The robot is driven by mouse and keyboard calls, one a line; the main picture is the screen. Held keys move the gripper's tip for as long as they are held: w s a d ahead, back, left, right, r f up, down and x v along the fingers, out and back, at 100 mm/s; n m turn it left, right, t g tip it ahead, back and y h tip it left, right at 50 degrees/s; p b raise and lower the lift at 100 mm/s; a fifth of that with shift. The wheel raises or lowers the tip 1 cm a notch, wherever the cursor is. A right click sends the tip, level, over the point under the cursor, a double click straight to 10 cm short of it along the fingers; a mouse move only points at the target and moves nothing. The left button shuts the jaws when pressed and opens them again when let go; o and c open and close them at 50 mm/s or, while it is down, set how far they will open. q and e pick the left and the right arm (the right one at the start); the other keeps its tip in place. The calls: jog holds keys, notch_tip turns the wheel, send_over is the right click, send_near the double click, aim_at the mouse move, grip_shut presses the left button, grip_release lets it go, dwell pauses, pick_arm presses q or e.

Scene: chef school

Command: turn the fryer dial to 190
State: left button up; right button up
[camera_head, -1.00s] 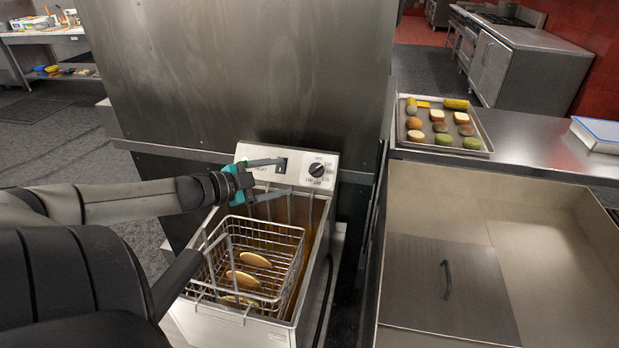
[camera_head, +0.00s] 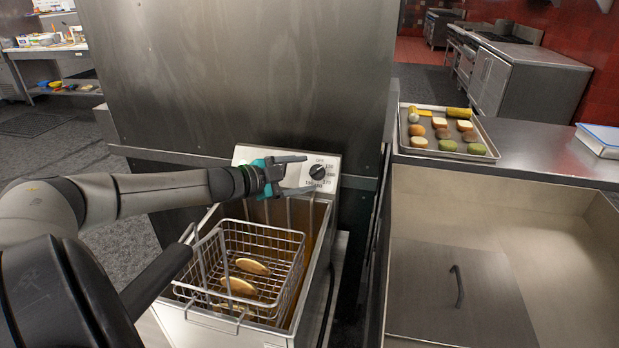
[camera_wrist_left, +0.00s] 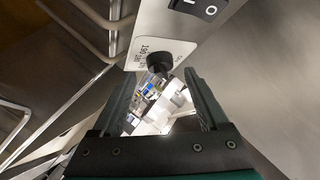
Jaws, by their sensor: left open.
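The fryer dial (camera_head: 317,172) is a round black knob on the white control panel (camera_head: 331,161) at the back of the fryer. Printed markings ring it; its exact setting is too small to read. My left gripper (camera_head: 306,174) is open, its fingers pointing right towards the dial from its left. In the left wrist view the dial (camera_wrist_left: 158,62) shows ahead, beyond and between the open fingers (camera_wrist_left: 168,95). Markings including 190 show beside it there. I cannot tell whether a finger touches it. My right gripper is not in view.
A wire basket (camera_head: 222,240) with several pale oval pieces sits in the fryer below my left arm. A black rocker switch (camera_wrist_left: 208,8) is on the panel. A tray (camera_head: 484,137) of food rests on the steel counter at right. A steel wall stands behind the fryer.

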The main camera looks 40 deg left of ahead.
aim_at(317, 172)
pick_arm(q)
jog(key=shift+x, duration=1.3)
jog(key=shift+c, duration=0.4)
grip_shut()
